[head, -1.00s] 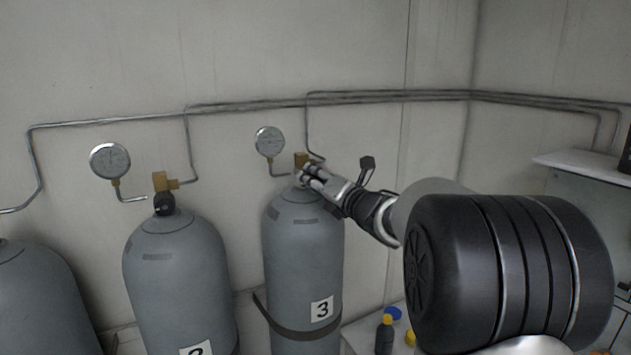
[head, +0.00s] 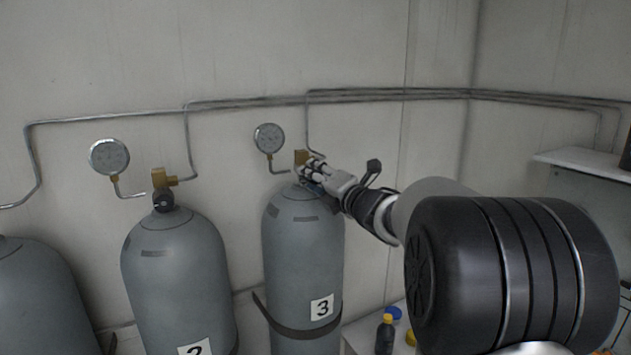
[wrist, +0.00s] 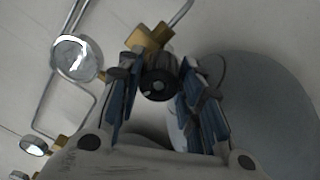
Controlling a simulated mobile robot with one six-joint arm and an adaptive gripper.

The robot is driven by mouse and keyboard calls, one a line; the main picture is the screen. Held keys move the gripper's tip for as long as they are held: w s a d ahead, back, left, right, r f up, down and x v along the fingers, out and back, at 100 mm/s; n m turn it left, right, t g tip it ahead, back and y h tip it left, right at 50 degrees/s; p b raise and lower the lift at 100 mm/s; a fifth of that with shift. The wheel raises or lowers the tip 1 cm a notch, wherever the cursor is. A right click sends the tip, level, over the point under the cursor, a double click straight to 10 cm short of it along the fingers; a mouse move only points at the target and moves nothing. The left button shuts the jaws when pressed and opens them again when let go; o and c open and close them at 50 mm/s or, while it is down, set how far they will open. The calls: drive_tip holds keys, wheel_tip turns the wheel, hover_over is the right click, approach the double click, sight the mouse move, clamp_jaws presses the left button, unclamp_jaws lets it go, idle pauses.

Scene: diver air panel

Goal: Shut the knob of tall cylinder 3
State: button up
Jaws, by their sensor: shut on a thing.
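Tall cylinder 3 (head: 290,250) is a grey tank with a "3" label, strapped near the wall, in the middle of the head view. Its brass valve (head: 301,157) sits on top; the valve also shows in the wrist view (wrist: 148,40). The black knob (wrist: 157,84) of that valve shows between my fingers in the wrist view. In the head view my fingers hide it. My gripper (head: 309,172) reaches in from the right at the cylinder's top and is shut on the knob.
Cylinder 2 (head: 178,270) stands to the left with its own black knob (head: 163,202). A round gauge (head: 269,139) is on the wall beside valve 3. Thin pipes (head: 400,93) run along the wall. Small bottles (head: 385,335) stand low on the right.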

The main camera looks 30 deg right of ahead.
drive_tip(key=m, duration=0.3)
drive_tip(key=shift+m+b, duration=0.3)
drive_tip(key=shift+m, duration=0.1)
drive_tip(key=m, duration=0.4)
drive_tip(key=shift+m, duration=0.4)
drive_tip(key=m+h+p, duration=0.1)
drive_tip(key=m, duration=0.3)
drive_tip(key=shift+a+m, duration=0.1)
drive_tip(key=shift+m, duration=0.2)
drive_tip(key=m+p, duration=0.1)
drive_tip(key=m, duration=0.3)
drive_tip(key=shift+r, duration=0.1)
drive_tip(key=m+p, duration=0.2)
drive_tip(key=m, duration=0.2)
drive_tip(key=shift+m+h, duration=0.3)
drive_tip(key=m+p, duration=0.2)
drive_tip(key=m, duration=0.2)
drive_tip(key=shift+r, duration=0.1)
drive_tip(key=m+p, duration=0.2)
drive_tip(key=m, duration=0.3)
drive_tip(key=shift+p, duration=0.4)
drive_tip(key=shift+m+p, duration=0.7)
drive_tip(key=shift+m, duration=0.7)
